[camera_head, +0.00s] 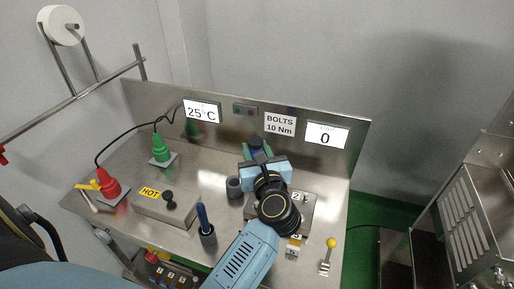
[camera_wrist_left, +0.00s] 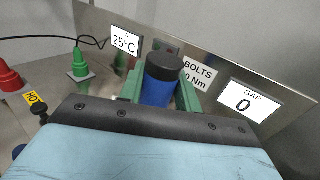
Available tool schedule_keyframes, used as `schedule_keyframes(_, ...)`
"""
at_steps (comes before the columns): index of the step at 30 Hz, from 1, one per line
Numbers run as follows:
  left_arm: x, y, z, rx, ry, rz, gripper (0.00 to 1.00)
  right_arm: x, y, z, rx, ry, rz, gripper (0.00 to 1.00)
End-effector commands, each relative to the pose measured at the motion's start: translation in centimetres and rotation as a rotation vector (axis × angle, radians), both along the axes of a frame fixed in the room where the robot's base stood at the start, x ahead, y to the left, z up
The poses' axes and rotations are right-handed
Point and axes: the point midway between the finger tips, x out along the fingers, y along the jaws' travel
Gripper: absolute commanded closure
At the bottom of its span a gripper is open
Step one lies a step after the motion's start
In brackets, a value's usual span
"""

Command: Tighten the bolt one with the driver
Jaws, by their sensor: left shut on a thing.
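My left gripper (camera_head: 257,150) reaches over the steel bench. In the left wrist view its green fingers (camera_wrist_left: 186,97) are shut on the driver (camera_wrist_left: 158,82), which has a blue handle and a black end cap. The driver's tip is hidden. A metal plate (camera_head: 307,213) with number labels lies under and to the right of my left wrist. Labels 2 and 3 show on it; bolt one is not visible, and my wrist covers part of the plate. I cannot tell whether the driver touches a bolt. My right gripper is not in view.
A dark cup (camera_head: 234,187) and a blue-handled tool in a holder (camera_head: 205,226) stand left of my arm. A yellow-knobbed lever (camera_head: 328,257) stands at right. The gap display (camera_head: 326,136) reads 0.

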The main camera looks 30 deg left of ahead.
Motion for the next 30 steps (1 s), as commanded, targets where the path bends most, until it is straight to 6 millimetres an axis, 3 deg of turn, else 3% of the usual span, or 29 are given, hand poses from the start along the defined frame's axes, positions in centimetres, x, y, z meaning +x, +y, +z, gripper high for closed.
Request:
schedule_keyframes(8, -0.1, -0.1, -1.1, -0.001, 0.0, -0.002, 0.94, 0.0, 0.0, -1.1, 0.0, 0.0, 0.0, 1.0)
schedule_keyframes(21, -0.1, -0.1, -5.2, -0.001, -0.001, -0.002, 0.94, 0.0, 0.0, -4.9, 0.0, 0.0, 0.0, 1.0)
schedule_keyframes(30, -0.1, -0.1, -5.7, -0.001, -0.001, -0.002, 0.94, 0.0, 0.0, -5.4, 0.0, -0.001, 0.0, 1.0)
